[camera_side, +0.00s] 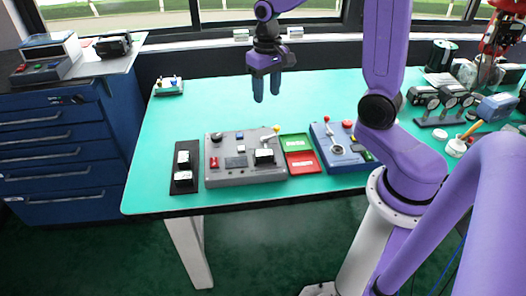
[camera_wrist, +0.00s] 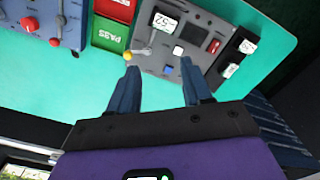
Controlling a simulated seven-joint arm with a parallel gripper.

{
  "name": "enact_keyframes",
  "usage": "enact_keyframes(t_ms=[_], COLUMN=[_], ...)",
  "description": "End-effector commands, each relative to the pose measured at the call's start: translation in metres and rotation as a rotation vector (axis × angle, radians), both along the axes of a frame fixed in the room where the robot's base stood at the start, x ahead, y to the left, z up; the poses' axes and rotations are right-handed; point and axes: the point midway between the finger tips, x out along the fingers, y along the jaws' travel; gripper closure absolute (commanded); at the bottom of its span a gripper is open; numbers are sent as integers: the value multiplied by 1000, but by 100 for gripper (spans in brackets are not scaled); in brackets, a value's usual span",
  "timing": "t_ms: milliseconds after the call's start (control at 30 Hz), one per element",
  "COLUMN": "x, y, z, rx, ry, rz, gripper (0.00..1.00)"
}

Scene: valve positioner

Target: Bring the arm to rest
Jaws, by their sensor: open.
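My gripper (camera_side: 267,88) is raised above the far half of the green table (camera_side: 225,105), clear of everything on it. In the wrist view my gripper (camera_wrist: 158,80) has its two blue fingers apart with nothing between them. In the side view the grey panel (camera_side: 244,175), with knobs, a yellow-tipped lever and a black block with a white label, stands in front of and below my gripper. It also shows beyond the fingertips in the wrist view (camera_wrist: 165,60).
A black strip (camera_side: 184,185) with labelled blocks lies left of the grey panel. Green (camera_side: 295,142) and red (camera_side: 302,162) trays lie between it and a blue panel (camera_side: 345,155). Instruments (camera_side: 440,102) crowd the right side. The table's middle is clear.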

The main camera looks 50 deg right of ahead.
Motion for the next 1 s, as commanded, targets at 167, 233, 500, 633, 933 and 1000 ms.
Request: enact_keyframes(t_ms=[167, 233, 500, 633, 933, 1000], x=[-28, -41, -96, -125, -194, -207], y=[35, 47, 81, 91, 101, 100], z=[4, 5, 8, 8, 7, 7], rx=[0, 1, 2, 4, 7, 8], ry=[-5, -6, -11, -14, -20, -21], rz=[214, 296, 610, 761, 1104, 1171], gripper=[51, 51, 51, 51, 51, 51])
